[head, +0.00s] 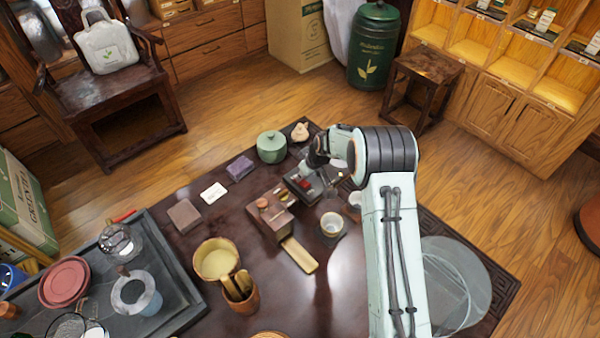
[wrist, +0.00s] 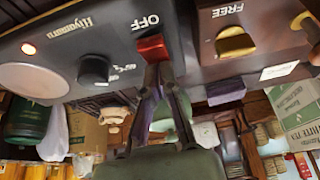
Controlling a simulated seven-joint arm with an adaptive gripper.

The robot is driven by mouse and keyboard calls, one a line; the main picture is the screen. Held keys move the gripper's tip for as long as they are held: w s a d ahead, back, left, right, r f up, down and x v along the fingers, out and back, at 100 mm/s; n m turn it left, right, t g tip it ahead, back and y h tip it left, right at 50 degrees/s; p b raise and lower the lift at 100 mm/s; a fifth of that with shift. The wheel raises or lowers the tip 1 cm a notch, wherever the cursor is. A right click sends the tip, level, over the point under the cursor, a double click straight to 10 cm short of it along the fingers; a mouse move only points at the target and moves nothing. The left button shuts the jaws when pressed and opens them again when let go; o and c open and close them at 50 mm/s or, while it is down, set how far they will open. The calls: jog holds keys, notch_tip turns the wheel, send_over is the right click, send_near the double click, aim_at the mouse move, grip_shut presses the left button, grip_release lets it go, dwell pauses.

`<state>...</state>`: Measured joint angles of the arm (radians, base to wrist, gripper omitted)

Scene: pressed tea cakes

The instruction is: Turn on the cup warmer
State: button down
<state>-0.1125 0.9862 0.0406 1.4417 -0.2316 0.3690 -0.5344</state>
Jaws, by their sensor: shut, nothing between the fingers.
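The dark device with a control panel (wrist: 115,35), which I take to be the cup warmer, fills the top of the wrist view. A red switch (wrist: 151,47) sits on its panel beside the letters "OFF". My gripper (wrist: 158,68) is shut and empty, with its tips at the red switch, touching it or very close. A gold knob (wrist: 235,41) by "FREE" is to the right. In the head view the dark device (head: 304,191) is partly hidden by my arm.
A green lidded jar (head: 271,147), a purple box (head: 240,168) and a white card (head: 213,193) stand left of the device. A wooden box (head: 268,217) and a small cup (head: 332,224) are in front. A tray (head: 180,290) lies at lower left.

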aim_at(308, 184)
jog(key=shift+s+d+r, duration=0.15)
jog(key=shift+s+d, duration=0.1)
jog(key=shift+s, duration=0.05)
notch_tip(308, 184, up, 14)
jog(key=s+d, duration=0.1)
dwell(0.6)
dwell(0.3)
